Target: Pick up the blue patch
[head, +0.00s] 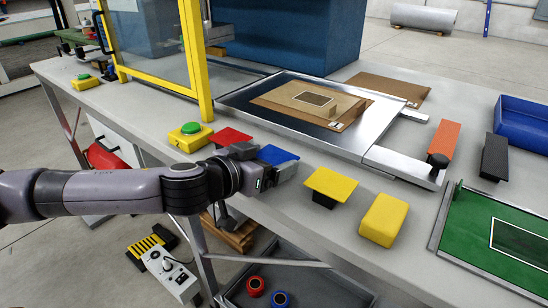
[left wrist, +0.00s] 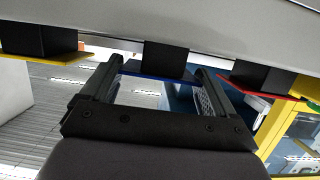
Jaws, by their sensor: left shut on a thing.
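The blue patch (head: 278,155) is a flat blue plate near the table's front edge in the head view, partly hidden by my left gripper (head: 282,171). In the left wrist view its blue edge (left wrist: 156,76) shows between the two fingers, with a black block (left wrist: 168,57) against it. My left gripper is shut on the blue patch, which appears to be still at table level. My right gripper is not in view.
A red patch (head: 232,137) lies left of the blue one and a yellow patch (head: 332,184) right of it. A yellow block (head: 384,220) and a green-buttoned box (head: 189,138) stand nearby. A metal tray (head: 345,146) lies behind; a yellow-framed screen (head: 204,90) rises at left.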

